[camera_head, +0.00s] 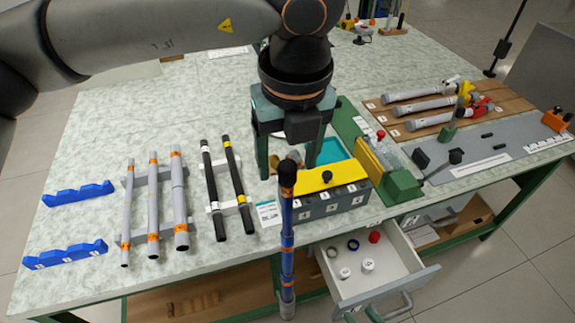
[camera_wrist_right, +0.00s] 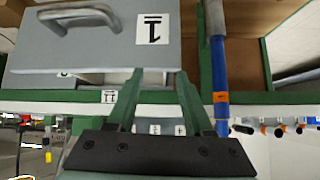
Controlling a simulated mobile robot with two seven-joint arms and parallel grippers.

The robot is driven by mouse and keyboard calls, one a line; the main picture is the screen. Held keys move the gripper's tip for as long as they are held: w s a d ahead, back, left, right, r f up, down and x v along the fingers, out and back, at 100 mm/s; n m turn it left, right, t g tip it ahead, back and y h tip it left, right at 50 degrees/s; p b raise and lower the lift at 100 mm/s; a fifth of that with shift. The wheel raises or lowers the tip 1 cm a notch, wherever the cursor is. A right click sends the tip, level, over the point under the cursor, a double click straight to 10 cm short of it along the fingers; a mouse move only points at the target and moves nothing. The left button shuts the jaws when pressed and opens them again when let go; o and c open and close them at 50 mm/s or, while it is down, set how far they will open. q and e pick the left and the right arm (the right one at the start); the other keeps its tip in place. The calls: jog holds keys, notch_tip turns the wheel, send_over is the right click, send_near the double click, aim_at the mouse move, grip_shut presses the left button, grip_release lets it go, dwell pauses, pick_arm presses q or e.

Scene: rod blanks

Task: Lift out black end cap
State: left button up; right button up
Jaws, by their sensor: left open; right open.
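No loose black end cap is plain to me. A blue rod (camera_head: 287,240) stands upright before the bench with a black piece (camera_head: 288,172) on its top; it also shows in the right wrist view (camera_wrist_right: 221,75). I cannot tell what supports it. A black knob (camera_head: 327,177) sits on the yellow top of a dark grey box (camera_head: 330,205). My left gripper (camera_head: 289,165) points down, open, behind the black-topped rod and close to the box. My right gripper (camera_wrist_right: 158,75) is open at the drawer front; green finger parts show low in the head view (camera_head: 361,313).
An open drawer (camera_head: 400,262) holds white caps, a red cap (camera_head: 374,237) and rings. Grey rods (camera_head: 153,205) and black rods (camera_head: 238,180) lie on racks to the left. A green fixture (camera_head: 400,185) stands right of the box.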

aim_at(289, 164)
pick_arm(q)
jog(key=shift+c, duration=0.3)
jog(key=c, duration=1)
jog(key=shift+r, duration=0.1)
jog(key=shift+r, duration=0.45)
notch_tip(289, 164, up, 2)
jog(key=shift+s+d+r+b, duration=0.15)
jog(key=shift+r+b, duration=0.1)
jog(key=shift+b, duration=0.3)
jog(key=s+d+r+b, duration=0.1)
jog(key=s+d+r, duration=0.6)
jog(key=s+r, duration=0.2)
jog(key=shift+s+d+r, duration=0.25)
jog(key=shift+s+d, duration=0.15)
jog(key=shift+s, duration=0.65)
